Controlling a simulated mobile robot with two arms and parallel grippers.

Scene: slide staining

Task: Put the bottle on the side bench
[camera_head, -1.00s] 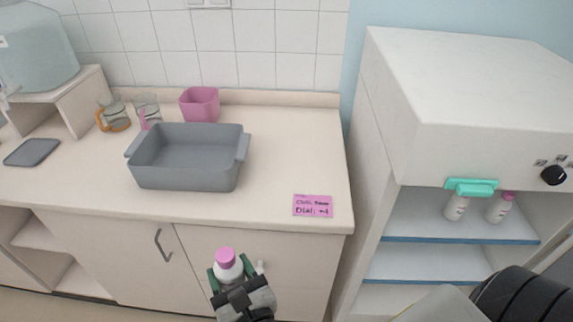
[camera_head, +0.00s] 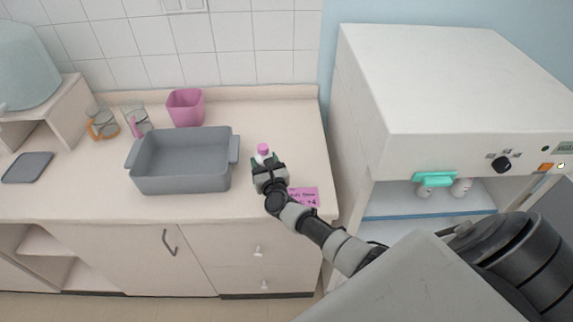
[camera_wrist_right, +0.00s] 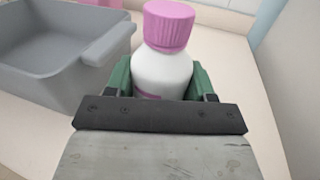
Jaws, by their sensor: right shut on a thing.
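The bottle (camera_head: 263,150) is white with a pink cap and stands upright between the jaws of my right gripper (camera_head: 266,164). In the right wrist view the bottle (camera_wrist_right: 163,62) fills the space between the green fingers of the gripper (camera_wrist_right: 160,80), which is shut on it. The bottle is over the side bench (camera_head: 290,130), to the right of the grey basin. Its base is hidden by the gripper, so I cannot tell whether it touches the bench top. My left gripper is not in view.
The grey basin (camera_head: 183,165) is close on the left. A pink note (camera_head: 305,197) lies near the front right edge, partly behind my arm. A pink bin (camera_head: 186,108) and two glass jugs stand at the back. A white cabinet (camera_head: 440,90) holding two bottles is at right.

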